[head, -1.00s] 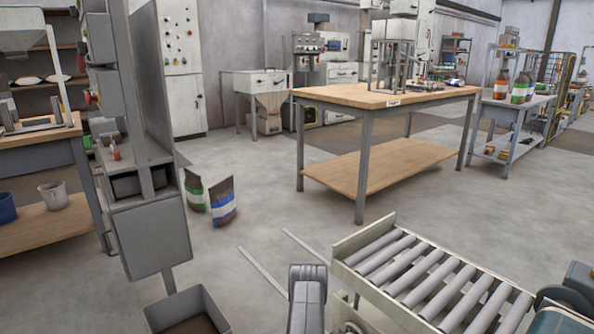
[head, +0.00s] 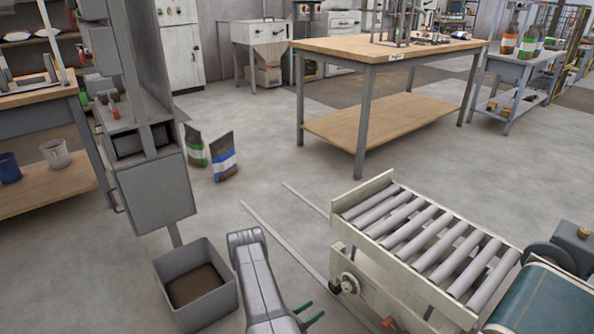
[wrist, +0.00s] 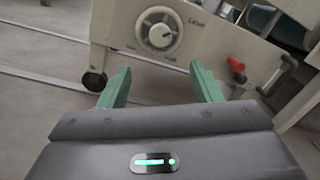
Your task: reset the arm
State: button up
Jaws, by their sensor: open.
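My arm (head: 258,285) reaches up from the bottom edge of the head view, left of the roller conveyor. My gripper (head: 317,309) shows at its lower right as two green fingers. In the wrist view my gripper (wrist: 161,68) has its fingers spread wide apart with nothing between them. Beyond the fingers is the conveyor's pale side panel (wrist: 207,32) with a round dial (wrist: 159,29) and a red-knobbed lever (wrist: 236,64).
The roller conveyor (head: 345,217) stands right of my arm. A grey bin (head: 200,304) with brown contents is on the floor to the left, below a grey machine column (head: 155,195). Two bags (head: 224,160) stand on the floor. Open floor lies beyond, before the wooden table (head: 330,46).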

jog(key=b+x, duration=0.3)
jog(key=x, duration=1.1)
jog(key=shift+b, duration=0.4)
jog(key=shift+a+r+m+p, duration=0.1)
jog(key=shift+r+m+p, duration=0.25)
jog(key=shift+p, duration=0.35)
jog(key=m+p, duration=0.4)
jog(key=m, duration=0.1)
jog(key=shift+p, duration=0.3)
jog(key=p, duration=0.1)
send_near(344, 288)
jog(key=shift+w+d, duration=0.2)
jog(key=shift+d, duration=0.15)
jog(key=shift+s, duration=0.1)
